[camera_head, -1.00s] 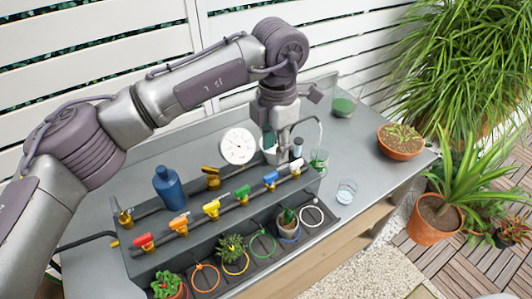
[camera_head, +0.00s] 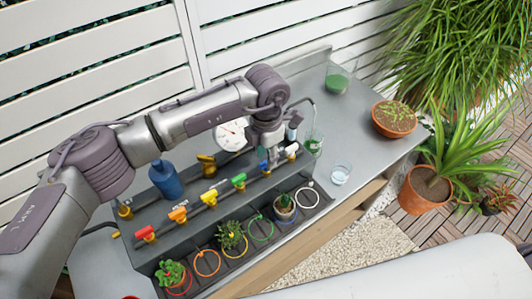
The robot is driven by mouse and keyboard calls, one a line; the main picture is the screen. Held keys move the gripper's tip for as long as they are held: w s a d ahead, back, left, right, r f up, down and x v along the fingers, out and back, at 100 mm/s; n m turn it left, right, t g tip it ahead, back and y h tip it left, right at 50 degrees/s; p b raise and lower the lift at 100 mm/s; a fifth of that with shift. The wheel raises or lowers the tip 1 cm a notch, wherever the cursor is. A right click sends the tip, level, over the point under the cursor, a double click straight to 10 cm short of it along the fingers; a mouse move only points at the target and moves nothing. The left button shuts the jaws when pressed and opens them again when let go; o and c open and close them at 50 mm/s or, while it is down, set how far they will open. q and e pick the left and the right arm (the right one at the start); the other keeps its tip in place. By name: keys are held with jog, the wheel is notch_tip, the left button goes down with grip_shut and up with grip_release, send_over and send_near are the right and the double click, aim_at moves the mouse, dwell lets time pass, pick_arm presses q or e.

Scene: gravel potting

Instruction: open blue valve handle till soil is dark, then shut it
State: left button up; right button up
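My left gripper (camera_head: 271,153) points down at the valve row, over the spot of the blue valve handle (camera_head: 263,166). The gripper hides most of that handle, so its angle and any contact are unclear. I cannot tell whether the fingers are open or shut. A pot with a cactus (camera_head: 284,212) stands in the trough below, at the blue ring. Its soil is too small to judge for darkness, and no water stream is visible. My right gripper is not in view.
Red (camera_head: 145,233), orange (camera_head: 178,215), yellow (camera_head: 209,197), green (camera_head: 239,180) and white (camera_head: 292,148) handles line the pipe. A blue bottle (camera_head: 166,181) and a round gauge (camera_head: 231,134) stand behind. A small glass (camera_head: 340,174) is on the right of the bench (camera_head: 355,125).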

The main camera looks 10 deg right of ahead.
pick_arm(q)
jog(key=shift+f, duration=0.85)
jog(key=shift+c, duration=0.3)
grip_shut()
